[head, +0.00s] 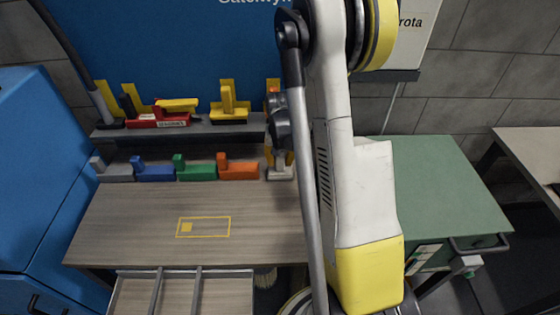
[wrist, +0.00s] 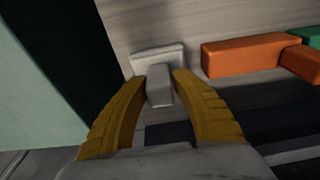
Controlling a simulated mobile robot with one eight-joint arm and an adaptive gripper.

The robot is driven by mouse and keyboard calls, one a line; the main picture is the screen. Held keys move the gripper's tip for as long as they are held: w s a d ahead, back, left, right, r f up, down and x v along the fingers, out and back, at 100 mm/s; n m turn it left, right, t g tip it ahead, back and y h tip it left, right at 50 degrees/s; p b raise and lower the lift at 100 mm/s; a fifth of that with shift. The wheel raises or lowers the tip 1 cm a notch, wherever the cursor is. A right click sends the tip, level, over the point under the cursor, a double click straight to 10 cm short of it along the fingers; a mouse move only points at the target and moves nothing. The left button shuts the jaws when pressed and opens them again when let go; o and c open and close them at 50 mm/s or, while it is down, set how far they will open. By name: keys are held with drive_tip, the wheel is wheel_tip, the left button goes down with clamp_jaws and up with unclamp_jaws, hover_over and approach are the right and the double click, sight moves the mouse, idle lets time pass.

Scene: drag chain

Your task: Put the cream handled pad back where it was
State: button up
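The cream handled pad (head: 281,173) is at the right end of the row of handled pads along the back of the wooden bench, partly behind my arm. In the wrist view the pad (wrist: 157,57) shows a pale flat block with a handle pointing towards me. My gripper (wrist: 160,82) has its two yellow fingers on either side of that handle, with no clear gap, and looks shut on it. The gripper (head: 279,157) is small and partly hidden in the head view. I cannot tell whether the pad's underside touches the bench.
Grey (head: 113,173), blue (head: 154,173), green (head: 194,172) and orange (head: 238,171) pads stand to the left. A yellow outline (head: 203,227) marks the bare wooden bench (head: 130,220). Red and yellow tools sit on the shelf behind. A green-topped cabinet (head: 440,180) stands right.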

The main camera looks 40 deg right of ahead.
sight(280, 173)
drive_tip(key=shift+o, duration=0.7)
drive_tip(key=shift+r, duration=0.1)
drive_tip(key=shift+r+p, duration=0.2)
drive_tip(key=shift+p, duration=0.1)
wheel_tip(280, 173, up, 12)
drive_tip(key=s+a+p, duration=0.1)
drive_tip(key=s+p, duration=0.1)
drive_tip(key=p, duration=0.1)
drive_tip(key=s+a+r+n+t, duration=0.3)
drive_tip(key=s+a+r+n, duration=0.1)
drive_tip(key=a+r, duration=0.8)
drive_tip(key=s+a+r+n+t+y, duration=0.1)
drive_tip(key=s+a+n+t, duration=0.1)
drive_tip(key=s+a, duration=0.7)
drive_tip(key=a+n, duration=0.1)
drive_tip(key=a, duration=0.1)
drive_tip(key=shift+s+a+r+t, duration=0.15)
drive_tip(key=shift+a+r+t, duration=0.15)
drive_tip(key=shift+a+t, duration=0.1)
